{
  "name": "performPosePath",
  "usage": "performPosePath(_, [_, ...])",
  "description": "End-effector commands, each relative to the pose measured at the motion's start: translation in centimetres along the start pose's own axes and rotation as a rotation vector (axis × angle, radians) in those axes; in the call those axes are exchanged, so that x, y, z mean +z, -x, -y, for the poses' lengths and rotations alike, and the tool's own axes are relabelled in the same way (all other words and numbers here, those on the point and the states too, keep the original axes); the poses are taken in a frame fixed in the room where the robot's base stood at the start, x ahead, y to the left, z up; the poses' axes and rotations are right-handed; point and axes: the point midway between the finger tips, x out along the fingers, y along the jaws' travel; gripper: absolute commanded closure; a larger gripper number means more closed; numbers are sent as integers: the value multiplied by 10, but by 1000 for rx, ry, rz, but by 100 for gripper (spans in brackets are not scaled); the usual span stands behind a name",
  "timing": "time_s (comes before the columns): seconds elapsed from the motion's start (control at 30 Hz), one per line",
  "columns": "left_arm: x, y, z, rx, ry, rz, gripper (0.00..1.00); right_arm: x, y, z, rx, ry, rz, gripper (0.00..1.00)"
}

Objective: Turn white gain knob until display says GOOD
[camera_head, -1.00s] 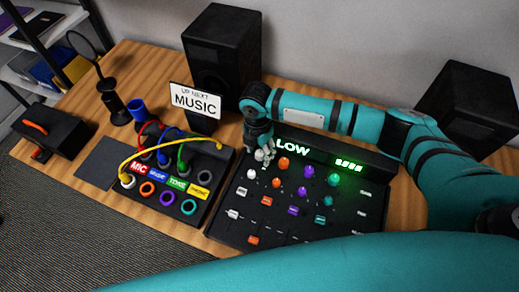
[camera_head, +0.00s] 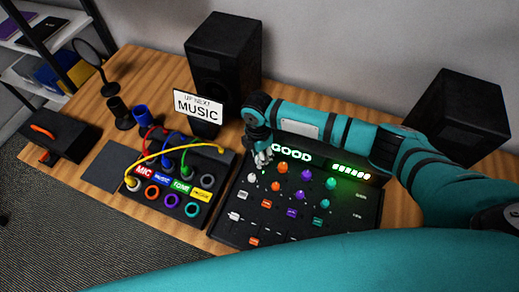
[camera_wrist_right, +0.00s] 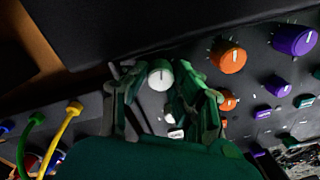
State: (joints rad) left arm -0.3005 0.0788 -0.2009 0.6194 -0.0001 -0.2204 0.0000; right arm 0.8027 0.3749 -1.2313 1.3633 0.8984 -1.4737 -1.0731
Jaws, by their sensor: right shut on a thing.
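The black mixer (camera_head: 229,228) lies on the desk. Its display (camera_head: 291,152) reads GOOD in lit letters, with a row of bright green bars (camera_head: 351,171) to its right. My right gripper (camera_head: 263,157) is over the mixer's upper left corner and covers the white gain knob in the head view. In the right wrist view the white knob (camera_wrist_right: 160,75) sits between the fingers of my right gripper (camera_wrist_right: 151,78), which is shut on it. My left gripper is not in view.
Orange (camera_head: 282,168) and purple (camera_head: 305,174) knobs stand close to the right of the gripper. A patch box (camera_head: 210,167) with coloured cables is to the left. Behind stand a MUSIC sign (camera_head: 198,104) and two black speakers (camera_head: 222,60) (camera_head: 455,110).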

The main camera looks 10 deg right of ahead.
Motion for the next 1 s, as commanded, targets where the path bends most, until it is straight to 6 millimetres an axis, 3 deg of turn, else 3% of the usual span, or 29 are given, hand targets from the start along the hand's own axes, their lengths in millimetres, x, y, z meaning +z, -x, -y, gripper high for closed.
performPosePath(0.07, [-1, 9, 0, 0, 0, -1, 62, 0, 3, 0, -1, -55, -3, 100])
performPosePath(0.37, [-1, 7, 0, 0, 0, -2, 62, 0, 0, -1, 1, -78, -3, 100])
performPosePath(0.4, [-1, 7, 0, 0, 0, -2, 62, 0, 0, -1, 1, -78, -3, 71])
performPosePath(0.57, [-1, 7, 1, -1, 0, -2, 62, 0, 0, -1, 1, -77, -3, 50])
performPosePath(0.87, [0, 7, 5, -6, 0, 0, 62, 0, 2, -1, 1, -76, -3, 49])
performPosePath(1.0, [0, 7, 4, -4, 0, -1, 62, 1, 15, -2, 4, -77, -4, 49])
